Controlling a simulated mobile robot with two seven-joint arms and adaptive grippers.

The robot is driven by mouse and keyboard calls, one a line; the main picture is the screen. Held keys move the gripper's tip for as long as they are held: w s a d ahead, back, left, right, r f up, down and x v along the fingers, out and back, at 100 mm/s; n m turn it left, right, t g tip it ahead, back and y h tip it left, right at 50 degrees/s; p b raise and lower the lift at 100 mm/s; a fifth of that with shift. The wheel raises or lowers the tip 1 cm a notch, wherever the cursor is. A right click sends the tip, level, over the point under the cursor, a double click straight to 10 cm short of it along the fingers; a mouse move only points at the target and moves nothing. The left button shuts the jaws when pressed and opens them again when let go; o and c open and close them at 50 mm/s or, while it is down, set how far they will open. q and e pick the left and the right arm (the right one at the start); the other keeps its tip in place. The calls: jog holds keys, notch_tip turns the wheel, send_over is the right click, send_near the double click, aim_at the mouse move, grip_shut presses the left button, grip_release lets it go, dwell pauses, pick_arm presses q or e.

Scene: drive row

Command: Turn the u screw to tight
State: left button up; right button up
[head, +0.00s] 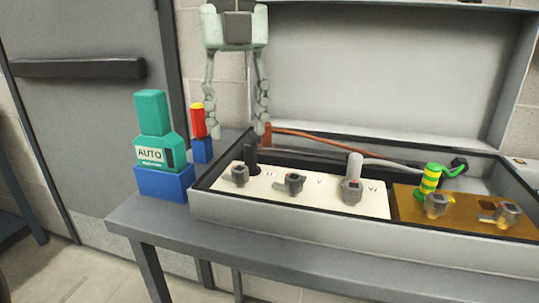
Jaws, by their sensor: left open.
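The open terminal box (300,226) sits on a grey bench. The u screw (239,176) is a dark clamp at the left end of its cream panel (330,204), left of the letter U, with a black lead end (251,154) standing behind it. The v screw (293,184) and w screw (352,191) sit to its right; a grey lead end (355,164) stands at W. My left gripper (239,132) hangs fingers down, open, above and behind the u screw, apart from it. Its right fingertip is close to the end of an orange-brown lead (320,139); contact is unclear. My right gripper is not in view.
A teal tool marked AUTO (151,130) stands in a blue holder (164,182) left of the box. A red and yellow tool (198,120) stands in a small blue holder (202,150) behind. A brown panel (464,220) holds a green-yellow lead (429,180). The raised lid (390,75) is behind.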

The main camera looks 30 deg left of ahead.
aim_at(235, 174)
pick_arm(q)
jog(key=shift+f, duration=0.3)
notch_tip(235, 174, down, 6)
jog(key=shift+f, duration=0.55)
pick_arm(e)
jog(key=shift+s+a+f, duration=0.2)
jog(key=shift+s+f, duration=0.15)
jog(key=shift+s, duration=0.1)
pick_arm(q)
jog(key=c, duration=1)
pick_arm(e)
jog(key=shift+w+d, duration=0.1)
